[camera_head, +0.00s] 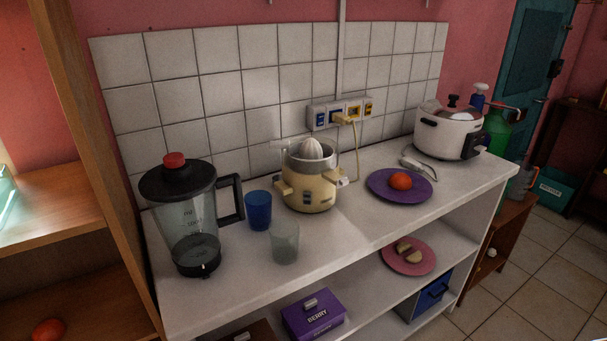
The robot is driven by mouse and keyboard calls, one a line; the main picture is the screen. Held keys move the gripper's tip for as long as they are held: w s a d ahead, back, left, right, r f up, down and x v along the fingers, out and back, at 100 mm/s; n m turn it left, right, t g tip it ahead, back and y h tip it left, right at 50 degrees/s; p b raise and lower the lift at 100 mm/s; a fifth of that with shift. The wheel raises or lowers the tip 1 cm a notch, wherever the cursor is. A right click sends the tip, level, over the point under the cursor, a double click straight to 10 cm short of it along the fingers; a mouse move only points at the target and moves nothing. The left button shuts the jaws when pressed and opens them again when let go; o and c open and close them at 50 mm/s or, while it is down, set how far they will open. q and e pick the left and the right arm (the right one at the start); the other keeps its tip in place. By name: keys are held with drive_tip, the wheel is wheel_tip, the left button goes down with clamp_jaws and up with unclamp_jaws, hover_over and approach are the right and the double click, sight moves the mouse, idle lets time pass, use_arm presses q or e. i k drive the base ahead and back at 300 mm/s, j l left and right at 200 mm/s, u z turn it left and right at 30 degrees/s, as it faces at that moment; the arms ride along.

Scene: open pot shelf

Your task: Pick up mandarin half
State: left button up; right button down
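A small orange fruit (400,181), which looks like the mandarin, sits on a purple plate (381,193) on the right part of the white counter. I cannot tell from here whether it is a half or whole. Another orange fruit (48,330) lies on the lower wooden shelf at the far left, partly cut off by the picture's bottom edge. Neither of my grippers is in view.
A cream juicer (308,186), blue cup (258,212), clear grey glass (285,243) and blender jug (190,225) stand left of the plate. A rice cooker (446,136) stands behind right. The counter front (345,234) is clear. A pink plate (425,262) lies below.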

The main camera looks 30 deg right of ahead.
sight(400, 181)
drive_tip(key=z, duration=1.4)
drive_tip(key=i+l+u, duration=0.1)
drive_tip(key=u, duration=0.65)
drive_tip(key=i+l+u, duration=0.1)
drive_tip(key=l+u, duration=0.15)
drive_tip(key=l, duration=0.15)
drive_tip(key=l+u, duration=0.25)
drive_tip(key=l, duration=0.15)
drive_tip(key=l+u, duration=0.35)
drive_tip(key=l, duration=1.2)
